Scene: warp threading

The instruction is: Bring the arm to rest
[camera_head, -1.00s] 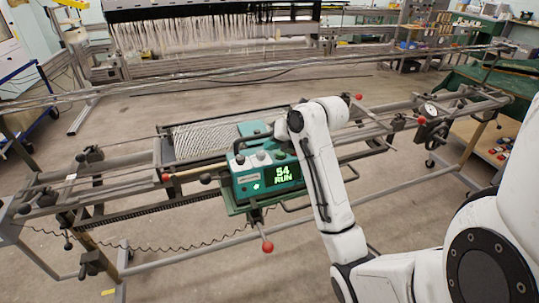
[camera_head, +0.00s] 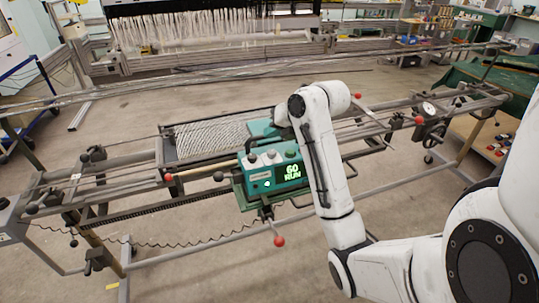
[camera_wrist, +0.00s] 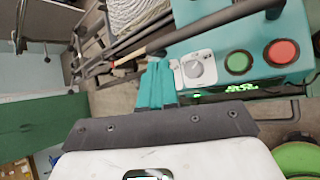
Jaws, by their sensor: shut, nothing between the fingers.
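The teal threading machine (camera_head: 258,184) sits on the long grey frame, its green display reading "60 RUN". My white arm reaches over the frame from the right, and its bent end is just above and behind the machine in the head view. My gripper (camera_wrist: 157,66) shows in the wrist view as teal fingers close together, with nothing between them. In that view the machine's teal box (camera_wrist: 255,40), with a white knob, a green button and a red button, is right beside the fingers; I cannot tell whether they touch. The fingertips are not clear in the head view.
The frame (camera_head: 120,199) spans the middle of the floor, with rails, clamps and red-knobbed levers (camera_head: 279,241) sticking out. White threads (camera_head: 208,139) lie behind the machine. A larger loom (camera_head: 200,30) stands at the back. Open floor lies between them.

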